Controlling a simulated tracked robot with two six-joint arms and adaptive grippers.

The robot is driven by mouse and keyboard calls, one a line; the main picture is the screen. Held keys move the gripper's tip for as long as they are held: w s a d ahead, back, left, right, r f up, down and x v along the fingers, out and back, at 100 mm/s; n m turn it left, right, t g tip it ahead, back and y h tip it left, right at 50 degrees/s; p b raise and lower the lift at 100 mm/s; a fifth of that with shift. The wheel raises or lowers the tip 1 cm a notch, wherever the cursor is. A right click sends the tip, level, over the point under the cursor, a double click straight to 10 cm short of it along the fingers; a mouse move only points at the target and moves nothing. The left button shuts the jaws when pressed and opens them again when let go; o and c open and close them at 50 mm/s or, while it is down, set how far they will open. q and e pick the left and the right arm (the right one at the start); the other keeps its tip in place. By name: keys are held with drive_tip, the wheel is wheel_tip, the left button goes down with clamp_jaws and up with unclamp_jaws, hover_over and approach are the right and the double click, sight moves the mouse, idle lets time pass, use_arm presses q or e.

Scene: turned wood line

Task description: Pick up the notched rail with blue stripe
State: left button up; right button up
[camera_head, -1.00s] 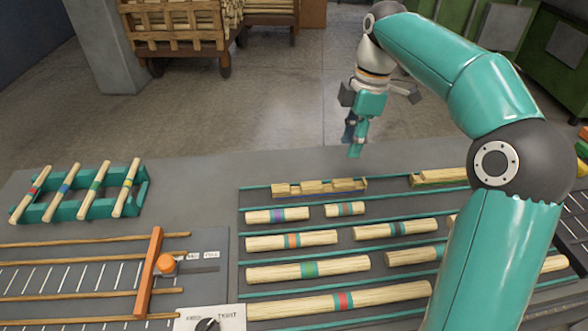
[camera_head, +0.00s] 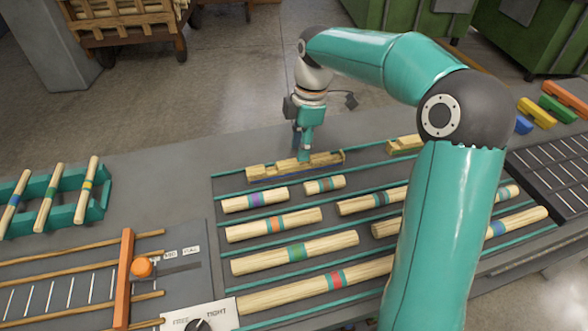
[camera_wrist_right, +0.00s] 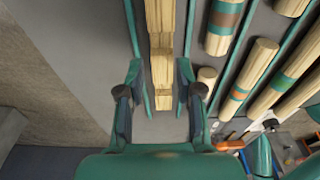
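The notched rail with blue stripe (camera_head: 268,173) lies at the back of the slotted rack, pale wood with notches on top and blue along its lower edge. My right gripper (camera_head: 303,156) is low over its middle and hides part of it. In the right wrist view the rail (camera_wrist_right: 161,40) runs between the two fingers of the right gripper (camera_wrist_right: 160,75), which are open with a gap on each side. My left gripper is not in view.
Another notched rail (camera_head: 404,145) with a green-yellow edge lies to the right in the same row. Several banded dowels, such as the purple-banded one (camera_head: 255,199), lie in front between teal dividers (camera_head: 225,249). A teal holder (camera_head: 107,190) with dowels stands left.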

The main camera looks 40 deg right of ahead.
sight(296, 161)
drive_tip(key=shift+w+a+f, duration=0.1)
drive_tip(key=shift+a+f, duration=0.05)
drive_tip(key=shift+f, duration=0.75)
drive_tip(key=shift+w+a+f, duration=0.1)
drive_tip(key=shift+a+f, duration=0.1)
drive_tip(key=shift+f, duration=0.65)
drive_tip(key=shift+a+f, duration=0.15)
drive_tip(key=shift+f, duration=0.75)
clamp_jaws()
